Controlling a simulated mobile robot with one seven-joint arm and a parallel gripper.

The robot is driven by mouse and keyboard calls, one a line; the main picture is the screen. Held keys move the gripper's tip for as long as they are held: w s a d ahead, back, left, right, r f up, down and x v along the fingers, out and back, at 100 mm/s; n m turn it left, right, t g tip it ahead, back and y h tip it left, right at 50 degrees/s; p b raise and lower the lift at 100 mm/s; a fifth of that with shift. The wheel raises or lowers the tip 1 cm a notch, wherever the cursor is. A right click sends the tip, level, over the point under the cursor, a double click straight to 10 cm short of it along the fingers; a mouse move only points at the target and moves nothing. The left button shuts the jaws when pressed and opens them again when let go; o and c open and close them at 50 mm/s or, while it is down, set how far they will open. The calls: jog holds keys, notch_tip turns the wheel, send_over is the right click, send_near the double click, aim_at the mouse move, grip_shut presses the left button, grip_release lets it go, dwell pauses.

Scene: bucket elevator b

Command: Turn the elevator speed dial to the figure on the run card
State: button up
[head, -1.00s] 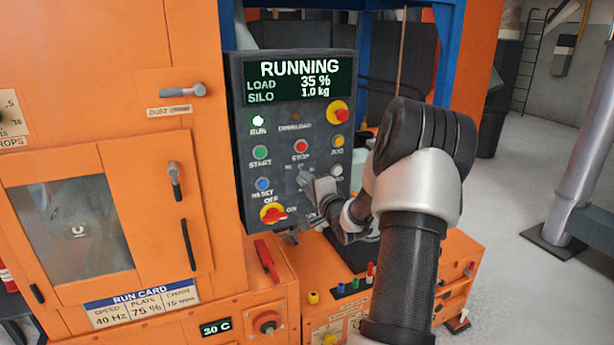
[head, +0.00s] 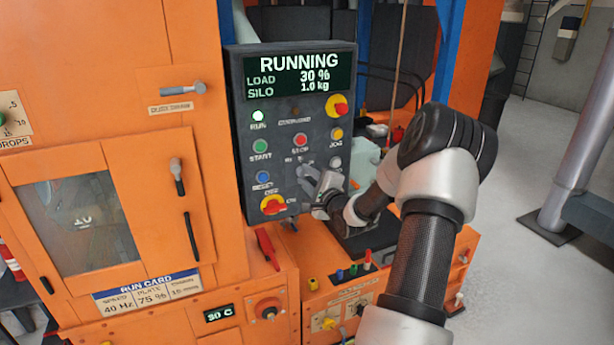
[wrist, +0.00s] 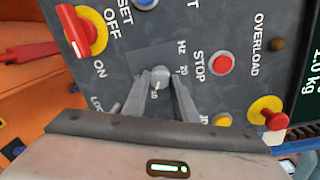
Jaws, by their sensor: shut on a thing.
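The speed dial is a small grey knob (wrist: 160,78) on the dark control panel (head: 240,150), with "Hz" and "20" printed beside it. My gripper (wrist: 160,82) is shut on the dial, one finger on each side, in the wrist view. The fingers hide part of the scale, so I cannot tell the dial's exact setting. In the head view my gripper (head: 312,182) reaches the panel's lower right and covers the dial. The run card (head: 147,290) on the orange cabinet reads 40 Hz and 75 %; its third field is blurred.
The display (head: 300,74) reads RUNNING, load 30 %, silo 1.0 kg. Close to the dial are the red stop button (wrist: 221,64), the red-and-yellow off/on switch (wrist: 82,32) and a yellow jog button (wrist: 222,120). A red-and-yellow emergency knob (wrist: 266,113) sits further right.

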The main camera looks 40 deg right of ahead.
jog(key=o, duration=1)
jog(key=shift+o, duration=0.2)
jog(key=f+v, duration=0.1)
jog(key=v, duration=1.6)
jog(key=shift+s+r+b, duration=0.25)
jog(key=shift+r+b, duration=0.1)
jog(key=shift+r, duration=0.15)
jog(key=shift+w, duration=0.1)
